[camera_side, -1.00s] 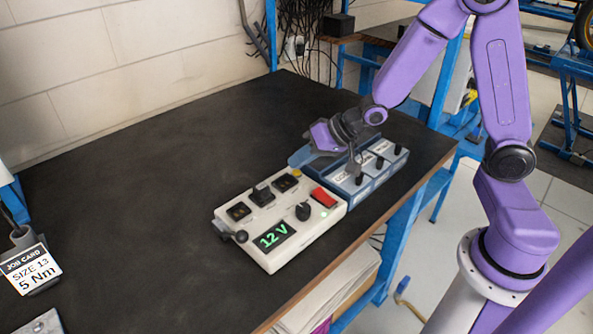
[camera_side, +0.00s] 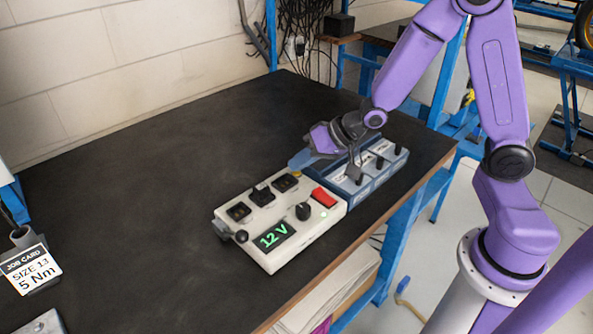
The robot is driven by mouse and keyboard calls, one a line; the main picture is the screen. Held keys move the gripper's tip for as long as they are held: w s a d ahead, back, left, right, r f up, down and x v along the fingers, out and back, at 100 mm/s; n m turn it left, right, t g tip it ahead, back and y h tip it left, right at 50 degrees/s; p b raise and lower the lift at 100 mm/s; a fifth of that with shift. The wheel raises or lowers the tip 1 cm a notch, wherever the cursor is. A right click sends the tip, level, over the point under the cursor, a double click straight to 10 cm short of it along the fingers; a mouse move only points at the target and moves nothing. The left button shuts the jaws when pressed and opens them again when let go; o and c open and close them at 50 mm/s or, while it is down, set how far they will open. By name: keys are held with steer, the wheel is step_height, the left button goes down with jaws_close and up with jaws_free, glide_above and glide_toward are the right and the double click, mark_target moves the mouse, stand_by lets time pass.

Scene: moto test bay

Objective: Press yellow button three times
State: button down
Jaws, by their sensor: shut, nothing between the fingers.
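The box also carries a red rocker switch (camera_side: 324,197), a black knob (camera_side: 303,211), black switches and a green "12 V" display (camera_side: 274,236).
A blue-grey box (camera_side: 372,178) with several black toggles stands right behind the cream box, under my wrist. A job card (camera_side: 31,270) stands at the far left. The dark bench top (camera_side: 140,190) is clear to the left; its front edge runs close by the boxes.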

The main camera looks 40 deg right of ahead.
steer(key=shift+r, duration=0.1)
stand_by(0.3)
steer(key=shift+r, duration=0.7)
step_height(320, 180, up, 5)
stand_by(0.6)
stand_by(0.5)
steer(key=n+g+h, duration=0.2)
steer(key=n+h, duration=0.1)
steer(key=n, duration=0.4)
glide_toward(302, 176)
steer(key=s+a+r, duration=0.2)
steer(key=s, duration=0.5)
steer(key=s+d+n+g+h, duration=0.2)
steer(key=s+n+g, duration=0.3)
steer(key=s, duration=1)
steer(key=shift+s+d+n, duration=0.25)
steer(key=shift+d+n, duration=0.15)
steer(key=shift+n, duration=0.8)
